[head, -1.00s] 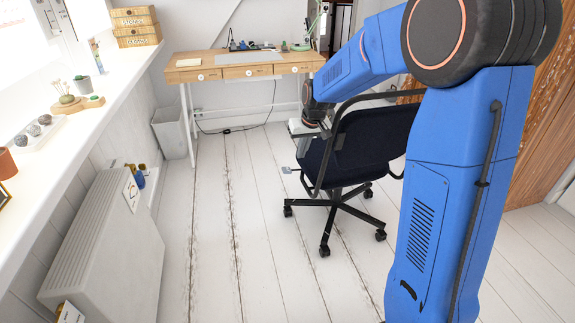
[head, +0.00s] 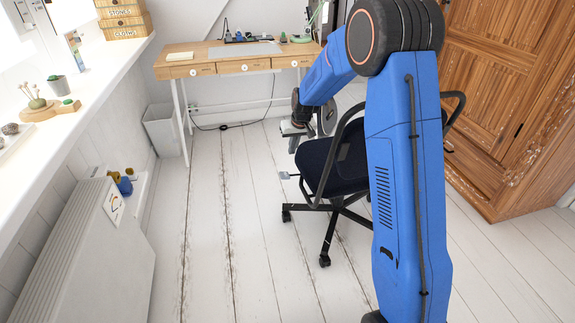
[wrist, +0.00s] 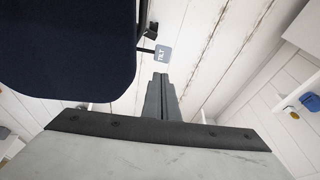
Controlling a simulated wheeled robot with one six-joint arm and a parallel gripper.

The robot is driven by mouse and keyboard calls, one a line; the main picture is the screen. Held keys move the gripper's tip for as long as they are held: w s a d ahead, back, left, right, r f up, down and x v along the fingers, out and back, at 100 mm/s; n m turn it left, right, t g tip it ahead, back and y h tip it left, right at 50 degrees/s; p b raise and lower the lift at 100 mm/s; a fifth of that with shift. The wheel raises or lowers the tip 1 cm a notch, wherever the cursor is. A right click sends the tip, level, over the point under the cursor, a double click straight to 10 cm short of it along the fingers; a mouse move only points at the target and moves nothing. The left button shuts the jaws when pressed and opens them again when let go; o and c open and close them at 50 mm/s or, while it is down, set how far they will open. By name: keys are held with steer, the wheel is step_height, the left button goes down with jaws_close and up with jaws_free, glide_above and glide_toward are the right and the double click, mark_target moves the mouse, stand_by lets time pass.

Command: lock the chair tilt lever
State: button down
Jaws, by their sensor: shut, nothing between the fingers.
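The office chair has a dark navy seat (head: 313,168) on a black star base; my arm hides part of it. The tilt lever (head: 285,175) is a small grey paddle sticking out from the left side under the seat. In the wrist view its paddle (wrist: 163,53), marked TILT, sits on a thin black rod just beyond my fingertips. My gripper (wrist: 160,78) is shut and empty, with a visible gap between its tips and the paddle. In the head view my gripper (head: 293,142) is above the lever, by the seat's left edge. The seat (wrist: 65,45) fills the wrist view's upper left.
A wooden desk (head: 215,67) stands at the back, with a white bin (head: 163,130) beside it. A radiator (head: 90,250) runs along the left wall. A carved wooden wardrobe (head: 510,100) is at right. The plank floor (head: 235,220) left of the chair is clear.

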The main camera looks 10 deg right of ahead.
steer(key=shift+w+d+f, duration=0.1)
steer(key=shift+w+f, duration=0.1)
steer(key=shift+w, duration=0.15)
glide_toward(284, 176)
steer(key=w+f, duration=0.2)
steer(key=f, duration=0.1)
steer(key=w+f, duration=0.1)
steer(key=shift+d+f, duration=0.2)
steer(key=shift+f, duration=0.15)
steer(key=shift+a+f, duration=0.15)
steer(key=shift+f, duration=0.45)
steer(key=f, duration=0.2)
steer(key=a+f, duration=0.1)
steer(key=f, duration=0.1)
steer(key=shift+f, duration=0.35)
steer(key=shift+r, duration=0.1)
steer(key=shift+r, duration=0.1)
